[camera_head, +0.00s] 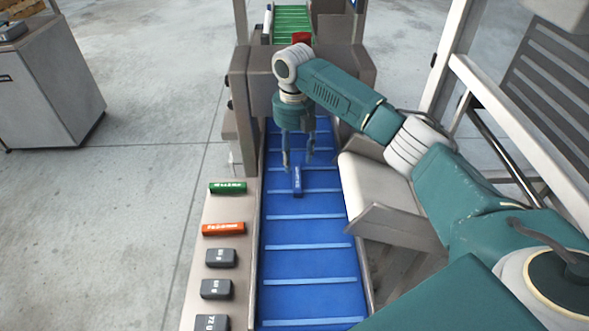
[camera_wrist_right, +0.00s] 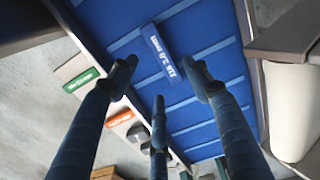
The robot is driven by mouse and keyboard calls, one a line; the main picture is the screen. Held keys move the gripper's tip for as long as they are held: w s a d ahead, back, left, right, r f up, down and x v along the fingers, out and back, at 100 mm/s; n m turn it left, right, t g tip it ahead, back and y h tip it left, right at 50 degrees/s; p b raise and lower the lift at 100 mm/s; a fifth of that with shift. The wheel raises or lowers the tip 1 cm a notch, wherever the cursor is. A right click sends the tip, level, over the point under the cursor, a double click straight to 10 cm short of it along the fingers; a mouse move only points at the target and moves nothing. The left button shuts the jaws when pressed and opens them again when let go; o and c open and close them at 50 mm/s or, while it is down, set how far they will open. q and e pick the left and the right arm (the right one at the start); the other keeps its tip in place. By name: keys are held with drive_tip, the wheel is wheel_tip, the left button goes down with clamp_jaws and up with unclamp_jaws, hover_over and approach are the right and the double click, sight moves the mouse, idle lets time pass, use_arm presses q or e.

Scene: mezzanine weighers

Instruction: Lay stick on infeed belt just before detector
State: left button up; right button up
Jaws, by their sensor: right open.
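A blue stick (camera_head: 297,181) with white lettering lies lengthwise on the blue infeed belt (camera_head: 308,232), a little before the grey detector housing (camera_head: 245,90). My right gripper (camera_head: 298,160) hangs above the belt at the stick's far end, its fingers spread. In the right wrist view the blue stick (camera_wrist_right: 160,54) lies on the belt between and beyond the open fingers (camera_wrist_right: 160,72), with clear gaps beside it. I cannot tell how high the fingertips are above it. My left gripper is not in view.
A side ledge left of the belt holds a green stick (camera_head: 227,188), an orange stick (camera_head: 223,229) and several dark grey weights (camera_head: 216,289). A beige chute (camera_head: 375,185) stands right of the belt. The near belt is clear. A green belt (camera_head: 292,22) lies beyond the detector.

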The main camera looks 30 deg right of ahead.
drive_tip(key=shift+r, duration=2.2)
